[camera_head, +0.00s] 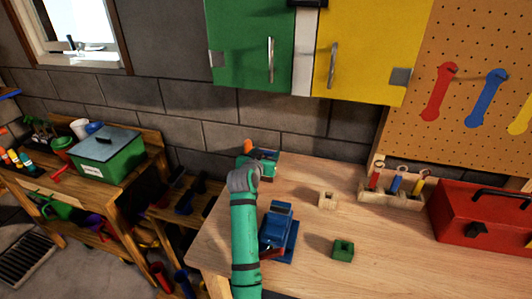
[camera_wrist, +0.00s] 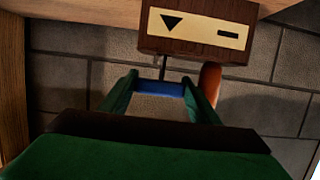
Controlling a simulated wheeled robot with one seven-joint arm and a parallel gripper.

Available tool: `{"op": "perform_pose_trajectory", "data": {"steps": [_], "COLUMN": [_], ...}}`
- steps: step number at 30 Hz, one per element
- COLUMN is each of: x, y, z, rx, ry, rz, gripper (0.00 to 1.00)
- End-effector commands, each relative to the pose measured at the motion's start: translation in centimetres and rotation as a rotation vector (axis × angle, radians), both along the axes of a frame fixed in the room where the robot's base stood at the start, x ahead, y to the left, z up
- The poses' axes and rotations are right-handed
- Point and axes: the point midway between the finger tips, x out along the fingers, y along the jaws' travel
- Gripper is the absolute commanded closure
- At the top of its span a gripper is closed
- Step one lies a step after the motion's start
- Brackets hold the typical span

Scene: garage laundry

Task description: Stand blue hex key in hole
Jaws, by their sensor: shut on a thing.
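My gripper (camera_head: 266,156) is at the far left of the workbench, near the grey wall, at the end of my green arm. In the wrist view my gripper (camera_wrist: 160,88) has a blue piece, apparently the blue hex key (camera_wrist: 160,88), between its fingertips, with a thin dark shaft by it. Most of the key is hidden. A pale block (camera_head: 328,199) and a green block (camera_head: 343,249), each with an opening in the top, stand on the bench to the right. I cannot tell which opening is the task's hole.
A blue vise-like device (camera_head: 277,230) stands beside my arm. A rack (camera_head: 392,197) with red, blue and yellow tools and a red toolbox (camera_head: 485,225) are at the right. A dark wooden box (camera_wrist: 195,28) and an orange-red cylinder (camera_wrist: 210,82) are close ahead in the wrist view.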

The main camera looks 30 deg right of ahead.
Motion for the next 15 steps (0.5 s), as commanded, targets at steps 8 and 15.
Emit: {"op": "perform_pose_trajectory", "data": {"steps": [8, 15], "x": [0.0, 0.0], "y": [0.0, 0.0], "z": [-0.8, -1.4], "rx": [0.001, 0.000], "ry": [0.001, 0.000], "rz": [0.000, 0.000], "gripper": [0.66, 0.66]}}
